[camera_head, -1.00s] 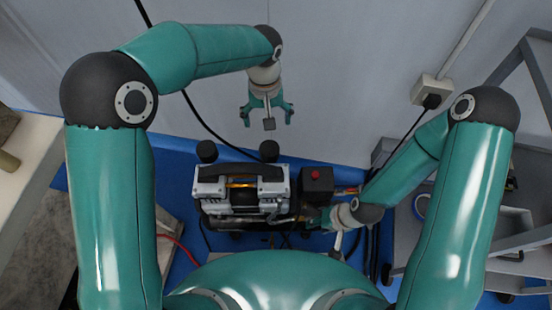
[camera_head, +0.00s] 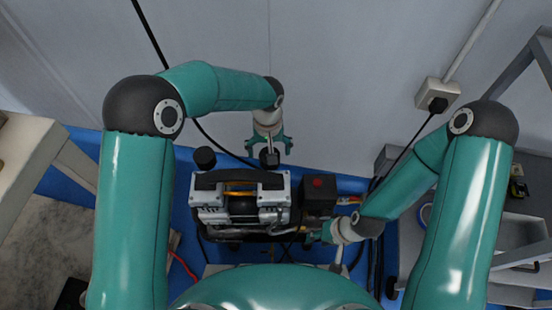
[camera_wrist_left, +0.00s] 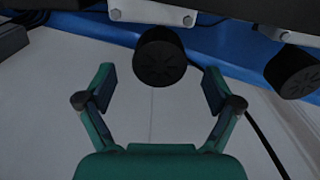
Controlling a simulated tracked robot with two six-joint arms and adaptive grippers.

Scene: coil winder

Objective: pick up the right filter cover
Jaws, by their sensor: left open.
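The right filter cover (camera_head: 269,160) is a black round cap at the back right of the compressor (camera_head: 240,205). My left gripper (camera_head: 270,148) is open, with its fingers close to this cover in the head view. In the left wrist view, the right filter cover (camera_wrist_left: 160,57) sits between and just beyond the two open fingertips (camera_wrist_left: 160,82), apart from both. The left filter cover (camera_head: 205,158) is a similar black cap; it also shows at the right of the left wrist view (camera_wrist_left: 293,72). My right gripper (camera_head: 318,234) is beside the compressor's right side, its jaws partly hidden.
A black box with a red button (camera_head: 318,194) stands on the compressor's right. A grey wall (camera_head: 340,90) rises close behind the compressor. A black cable (camera_head: 222,145) runs behind my left gripper. A grey cart (camera_head: 515,235) stands at the right and a bench (camera_head: 30,150) at the left.

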